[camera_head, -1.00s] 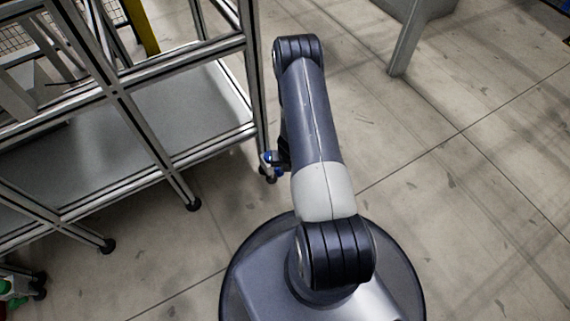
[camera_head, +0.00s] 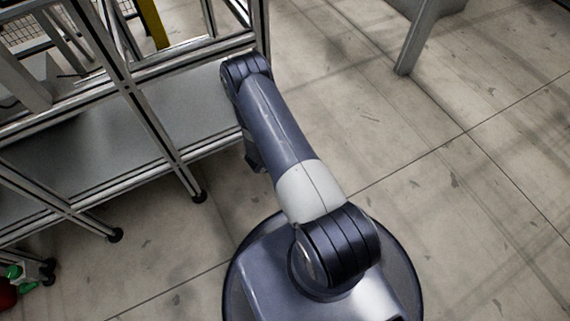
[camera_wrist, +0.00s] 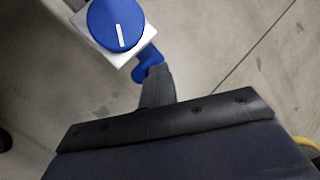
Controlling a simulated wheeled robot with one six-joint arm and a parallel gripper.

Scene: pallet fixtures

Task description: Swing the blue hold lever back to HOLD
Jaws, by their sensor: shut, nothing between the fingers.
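The blue hold lever shows in the wrist view at top left. Its round blue hub (camera_wrist: 106,18) bears a white line and sits on a white square plate (camera_wrist: 95,52). A short blue arm of the lever (camera_wrist: 148,62) sticks out to the lower right. My gripper (camera_wrist: 158,76) is shut, with its fingertips right at the end of this blue arm. I cannot tell whether they touch. No HOLD marking is legible. In the head view the lever and my fingertips are hidden behind my arm.
A metal profile frame with a grey shelf (camera_head: 190,95) fills the left of the head view, close to my arm. Its feet (camera_head: 199,196) stand on the floor. A red and green item (camera_head: 14,275) is at the lower left.

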